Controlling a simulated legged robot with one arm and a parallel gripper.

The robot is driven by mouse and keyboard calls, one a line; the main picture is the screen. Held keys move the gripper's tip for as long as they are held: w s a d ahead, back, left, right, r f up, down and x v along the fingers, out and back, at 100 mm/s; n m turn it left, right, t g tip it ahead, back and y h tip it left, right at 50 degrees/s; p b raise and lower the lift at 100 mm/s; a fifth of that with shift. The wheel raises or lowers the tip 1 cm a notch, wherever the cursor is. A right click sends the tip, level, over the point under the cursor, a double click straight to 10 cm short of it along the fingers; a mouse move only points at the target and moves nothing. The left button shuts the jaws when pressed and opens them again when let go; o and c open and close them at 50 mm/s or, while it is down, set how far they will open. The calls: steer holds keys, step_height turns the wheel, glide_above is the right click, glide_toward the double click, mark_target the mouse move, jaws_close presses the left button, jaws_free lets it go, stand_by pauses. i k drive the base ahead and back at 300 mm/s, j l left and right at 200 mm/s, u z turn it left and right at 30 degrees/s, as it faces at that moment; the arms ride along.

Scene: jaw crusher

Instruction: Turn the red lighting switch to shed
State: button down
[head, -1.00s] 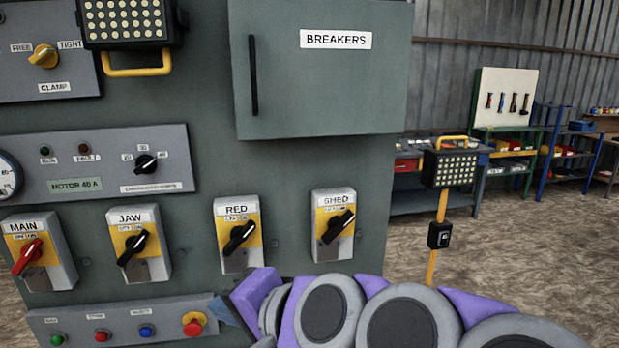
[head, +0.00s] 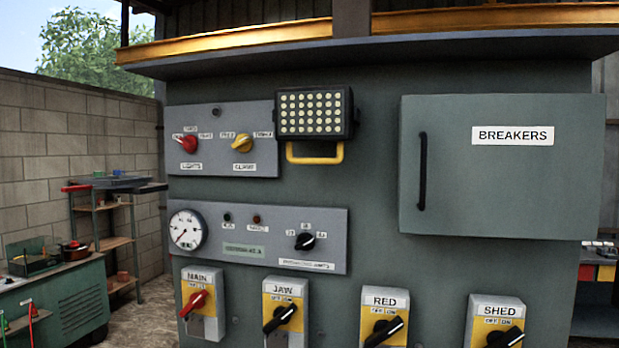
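The red lighting switch (head: 188,144) is a red rotary knob on the grey panel at the upper left of the cabinet, with a plate reading LIGHTS below it. Small position labels sit to its left, above it and to its right; they are too small to read surely. Which label the knob points at I cannot tell. My gripper is not in view, and none of my arm shows now.
A yellow CLAMP knob (head: 242,143) is close on the right of the red switch. A lamp with a yellow handle (head: 314,115) sticks out beside that panel. Below are a gauge (head: 186,230) and a row of breaker handles. The BREAKERS door (head: 500,180) is shut.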

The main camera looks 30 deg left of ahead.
mark_target(190, 143)
steer(key=u, duration=1.65)
